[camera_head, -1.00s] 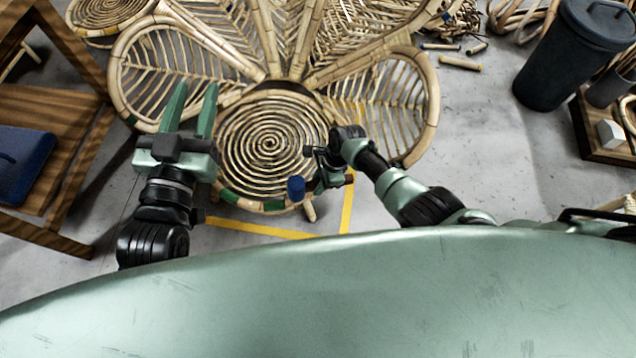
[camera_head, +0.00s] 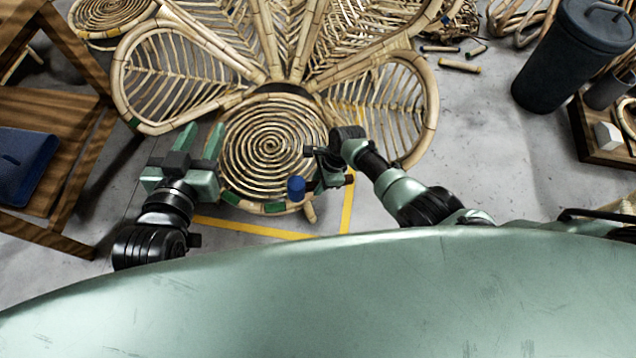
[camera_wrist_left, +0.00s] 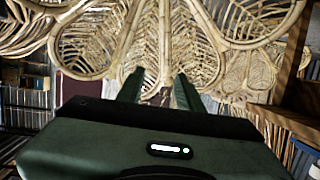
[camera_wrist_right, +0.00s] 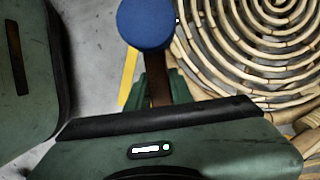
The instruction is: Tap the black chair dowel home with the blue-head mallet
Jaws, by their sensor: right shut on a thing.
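The rattan chair (camera_head: 237,175) has a round spiral seat and a fan-shaped back. My right gripper (camera_head: 322,172) is at the seat's front right edge, shut on the mallet. The mallet's blue head (camera_head: 296,187) is over the front rim; in the right wrist view the blue head (camera_wrist_right: 146,22) and dark handle (camera_wrist_right: 158,90) stick out beyond the fingers. My left gripper (camera_head: 203,140) is open and empty by the seat's left side; its spread fingers also show in the left wrist view (camera_wrist_left: 158,90). I cannot make out the black dowel for certain.
A wooden bench (camera_head: 50,115) with a dark blue item (camera_head: 22,165) stands at the left. A dark bin (camera_head: 565,60) and a wooden crate (camera_head: 590,135) are at the right. Short rattan pieces (camera_head: 459,66) lie on the floor. Yellow tape (camera_head: 250,229) marks open floor before the chair.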

